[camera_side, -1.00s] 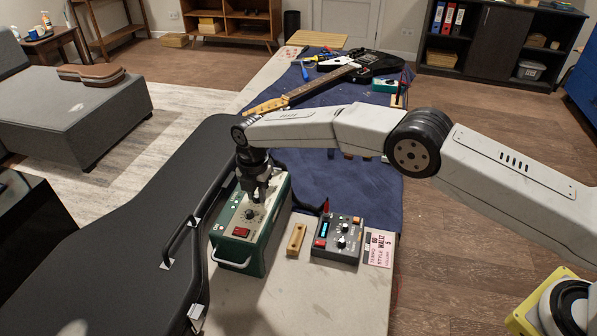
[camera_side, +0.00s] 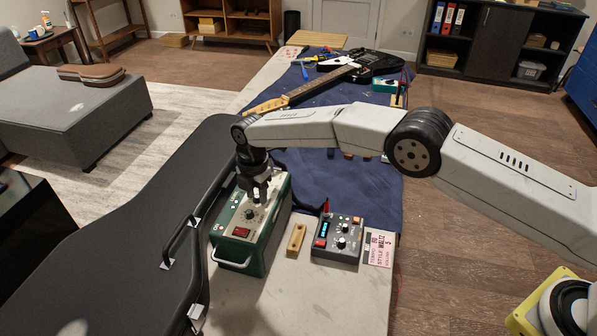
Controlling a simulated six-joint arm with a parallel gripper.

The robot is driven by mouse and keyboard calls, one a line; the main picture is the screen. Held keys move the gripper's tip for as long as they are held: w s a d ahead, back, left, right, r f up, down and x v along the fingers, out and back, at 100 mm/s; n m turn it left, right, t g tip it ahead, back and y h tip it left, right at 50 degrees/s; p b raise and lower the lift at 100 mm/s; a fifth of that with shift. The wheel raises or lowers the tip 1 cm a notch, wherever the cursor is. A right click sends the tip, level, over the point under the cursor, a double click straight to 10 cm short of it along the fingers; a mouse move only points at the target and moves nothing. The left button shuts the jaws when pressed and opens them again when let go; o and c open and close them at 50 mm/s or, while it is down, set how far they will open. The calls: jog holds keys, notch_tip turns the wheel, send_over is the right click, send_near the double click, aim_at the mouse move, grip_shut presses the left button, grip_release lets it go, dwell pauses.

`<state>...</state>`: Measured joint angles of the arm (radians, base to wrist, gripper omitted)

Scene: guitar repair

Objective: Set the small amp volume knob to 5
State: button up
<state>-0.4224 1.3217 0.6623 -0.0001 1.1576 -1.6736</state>
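The small amp (camera_side: 262,262) is a green box with a pale top panel, a red switch (camera_side: 241,232) and a carry handle at its near end. Its dark round volume knob (camera_side: 250,214) sits on the panel behind the switch; its pointer is too small to read. My gripper (camera_side: 257,198) points down over the panel, just above and behind the knob. Its two fingers look parted with nothing between them. I cannot tell whether a fingertip touches the knob. A pink and white card (camera_side: 379,248) reads tempo 80, style waltz, volume 5.
A black guitar case (camera_side: 130,235) lies close on the left. A wooden block (camera_side: 296,239) and a dark drum-machine-like box (camera_side: 338,240) with knobs stand right of the amp. A guitar (camera_side: 370,65) and tools lie farther back on the blue cloth (camera_side: 370,185).

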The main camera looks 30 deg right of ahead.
jog(key=shift+r, duration=3.45)
jog(key=shift+r, duration=0.1)
jog(key=shift+r, duration=2.9)
